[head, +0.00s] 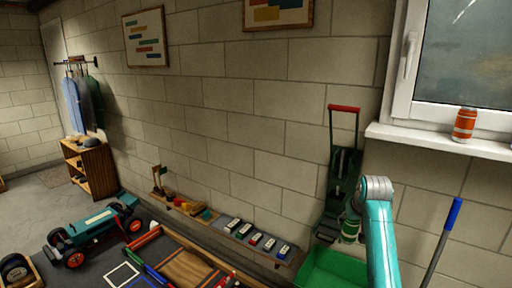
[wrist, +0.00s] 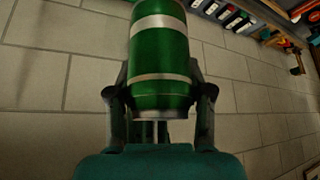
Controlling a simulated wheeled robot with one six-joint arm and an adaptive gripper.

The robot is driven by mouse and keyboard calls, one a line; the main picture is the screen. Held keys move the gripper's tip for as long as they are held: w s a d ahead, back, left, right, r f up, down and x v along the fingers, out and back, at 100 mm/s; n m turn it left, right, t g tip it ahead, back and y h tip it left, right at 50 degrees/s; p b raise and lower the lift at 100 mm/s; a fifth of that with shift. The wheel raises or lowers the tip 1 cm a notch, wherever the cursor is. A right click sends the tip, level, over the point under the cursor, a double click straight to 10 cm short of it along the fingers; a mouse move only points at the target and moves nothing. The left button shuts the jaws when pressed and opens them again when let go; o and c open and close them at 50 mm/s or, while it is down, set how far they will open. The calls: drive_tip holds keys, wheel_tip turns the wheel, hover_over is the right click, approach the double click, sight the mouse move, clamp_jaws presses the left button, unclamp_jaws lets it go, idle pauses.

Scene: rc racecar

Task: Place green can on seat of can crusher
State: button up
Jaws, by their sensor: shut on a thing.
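The green can (wrist: 160,75) with silver bands is clasped between the two fingers of my gripper (wrist: 160,88) in the wrist view. In the head view the can (head: 350,229) shows at the left of my teal arm, in front of the lower part of the can crusher. The can crusher (head: 339,187) is a dark green wall-mounted frame with a red handle bar (head: 344,108) raised at its top. The can overlaps the right side of its base in the picture. I cannot tell whether they touch. My arm hides part of that area.
A green bin (head: 335,268) stands below the crusher. An orange can (head: 464,124) sits on the windowsill (head: 440,142) at the right. A blue-handled pole (head: 446,230) leans at the lower right. A low shelf (head: 222,233) with small items runs along the wall left of the crusher.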

drive_tip(key=s+a+f, duration=0.2)
drive_tip(key=s+f, duration=0.1)
drive_tip(key=f, duration=0.3)
drive_tip(key=s+a+f, duration=0.2)
drive_tip(key=f, duration=0.5)
drive_tip(key=s+a+f, duration=0.4)
drive_tip(key=s+f, duration=0.7)
drive_tip(key=s, duration=0.2)
drive_tip(key=s+a+f+n, duration=0.1)
drive_tip(key=s+a+f, duration=0.4)
drive_tip(key=s+f, duration=0.7)
drive_tip(key=shift+s+y, duration=0.3)
drive_tip(key=shift+s, duration=0.15)
drive_tip(key=shift+d+f, duration=0.1)
drive_tip(key=shift+d, duration=0.05)
